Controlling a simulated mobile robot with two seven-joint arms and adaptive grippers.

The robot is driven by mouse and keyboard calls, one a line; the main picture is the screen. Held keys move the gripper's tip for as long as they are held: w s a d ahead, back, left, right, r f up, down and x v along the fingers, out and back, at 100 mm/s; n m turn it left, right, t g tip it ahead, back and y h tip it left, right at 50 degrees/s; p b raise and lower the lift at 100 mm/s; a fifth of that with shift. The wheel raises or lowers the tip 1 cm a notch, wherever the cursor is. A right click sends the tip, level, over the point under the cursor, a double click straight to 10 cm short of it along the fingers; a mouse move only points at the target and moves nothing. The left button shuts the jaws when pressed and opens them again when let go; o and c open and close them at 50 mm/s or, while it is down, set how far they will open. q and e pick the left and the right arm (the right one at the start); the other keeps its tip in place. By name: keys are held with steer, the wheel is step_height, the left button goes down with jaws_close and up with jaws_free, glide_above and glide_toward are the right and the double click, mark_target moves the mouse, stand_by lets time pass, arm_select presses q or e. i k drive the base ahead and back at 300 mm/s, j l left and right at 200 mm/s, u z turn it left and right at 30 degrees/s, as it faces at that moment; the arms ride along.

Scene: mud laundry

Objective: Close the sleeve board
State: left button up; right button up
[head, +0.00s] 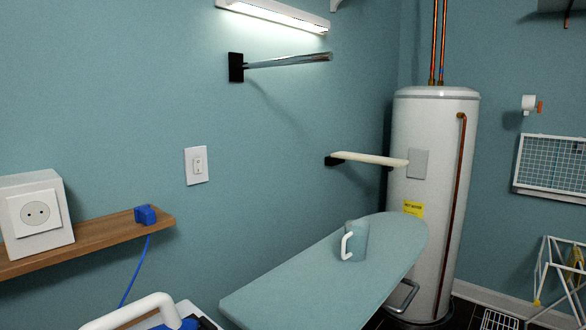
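The sleeve board (370,158) appears to be the narrow cream board that sticks out from a dark bracket on the teal wall. It lies roughly level, folded out, with its right end in front of the white water heater in the picture. I cannot tell whether that end touches the heater. Neither of my grippers is in view.
A teal ironing board (290,285) stands below, with a teal mug (358,241) on it. The water heater (432,240) stands behind. A wooden shelf (100,238) is at left, a white drying rack (562,280) at right. A wall rod (290,61) juts out above.

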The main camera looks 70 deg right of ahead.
mark_target(392, 162)
steer(key=l+z, duration=0.1)
steer(key=z, duration=0.35)
steer(key=k+l+z, duration=0.1)
steer(key=z, duration=0.4)
steer(key=l+z, duration=0.2)
steer(key=z, duration=0.25)
